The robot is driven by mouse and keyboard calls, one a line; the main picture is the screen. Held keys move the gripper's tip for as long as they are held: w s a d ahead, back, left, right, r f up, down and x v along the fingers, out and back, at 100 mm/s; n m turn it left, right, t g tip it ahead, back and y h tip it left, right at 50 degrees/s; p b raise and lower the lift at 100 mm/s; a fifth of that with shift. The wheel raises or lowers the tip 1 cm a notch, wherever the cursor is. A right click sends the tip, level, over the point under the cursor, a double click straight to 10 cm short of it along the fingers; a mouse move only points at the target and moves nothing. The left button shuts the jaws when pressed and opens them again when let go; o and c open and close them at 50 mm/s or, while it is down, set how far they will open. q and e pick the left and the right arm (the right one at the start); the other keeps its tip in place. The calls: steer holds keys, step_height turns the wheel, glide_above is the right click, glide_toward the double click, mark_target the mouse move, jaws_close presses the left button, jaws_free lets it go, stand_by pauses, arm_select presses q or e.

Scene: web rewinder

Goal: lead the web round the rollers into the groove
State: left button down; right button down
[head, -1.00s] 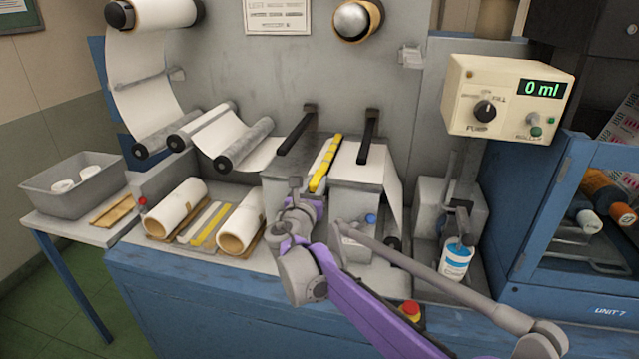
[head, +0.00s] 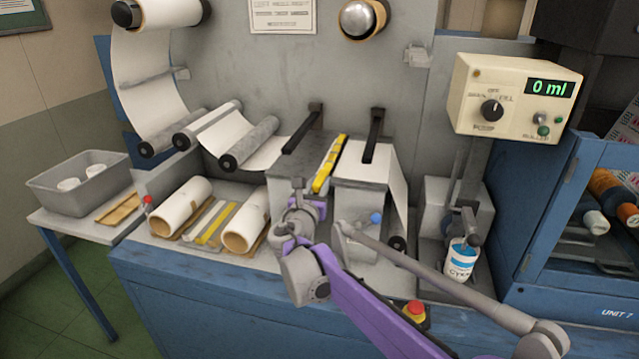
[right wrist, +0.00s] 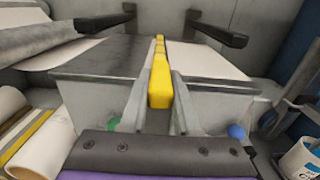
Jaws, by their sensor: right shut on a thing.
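The white web (head: 150,85) hangs from a roll (head: 168,12) at upper left. It runs by the grey rollers (head: 250,140) towards the grey left block (head: 292,190). A yellow bar (head: 328,165) with pale patches lies along the gap between the two blocks; the groove itself is hidden. My right gripper (right wrist: 157,100) points along this gap, and its fingers stand either side of the yellow bar (right wrist: 160,80), shut on it. In the head view its fingertips are hard to make out. My left gripper is not in view.
Two black arms (head: 303,130) jut out above the blocks. A white sheet (head: 362,162) covers the right block. White rolls (head: 182,205) lie at front left. A blue knob (head: 376,218), a red button (head: 414,308) and a small tub (head: 461,258) are to the right.

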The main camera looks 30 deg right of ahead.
steer(key=shift+f, duration=0.1)
steer(key=shift+f+b, duration=0.5)
steer(key=shift+f, duration=0.2)
steer(key=c, duration=0.6)
jaws_free()
